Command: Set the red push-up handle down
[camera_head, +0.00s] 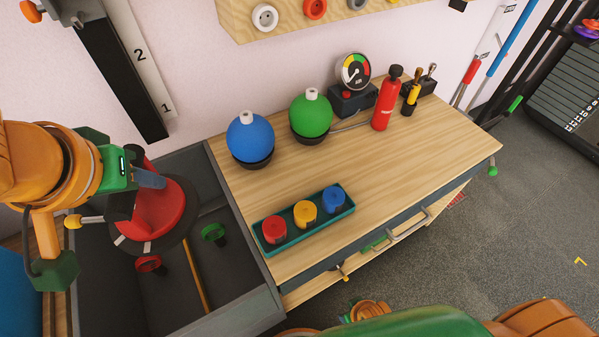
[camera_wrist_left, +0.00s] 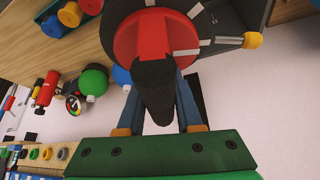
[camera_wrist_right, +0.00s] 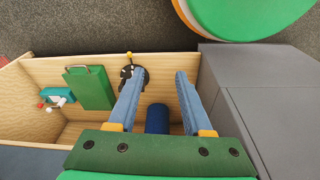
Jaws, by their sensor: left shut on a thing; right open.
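The red push-up handle (camera_head: 168,208) has a red round body on a wide dark base with pale strips. It hangs over the grey bin (camera_head: 262,300) left of the workbench. My left gripper (camera_head: 150,178) is shut on its black grip (camera_wrist_left: 154,90), which sits between the blue fingers in the left wrist view. The base hides part of the bin, and I cannot tell whether it touches the floor or the things below. My right gripper (camera_wrist_right: 158,95) is open and empty, above a wooden compartment; a blue cylinder (camera_wrist_right: 157,118) lies beyond its fingers.
In the bin are a red ring piece (camera_head: 149,263), a green ring piece (camera_head: 213,232) and a wooden stick (camera_head: 195,275). The bench (camera_head: 400,165) carries a blue ball (camera_head: 250,138), a green ball (camera_head: 310,116), a teal tray (camera_head: 290,237) with three capped weights, a gauge (camera_head: 354,71) and a red bottle (camera_head: 385,103).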

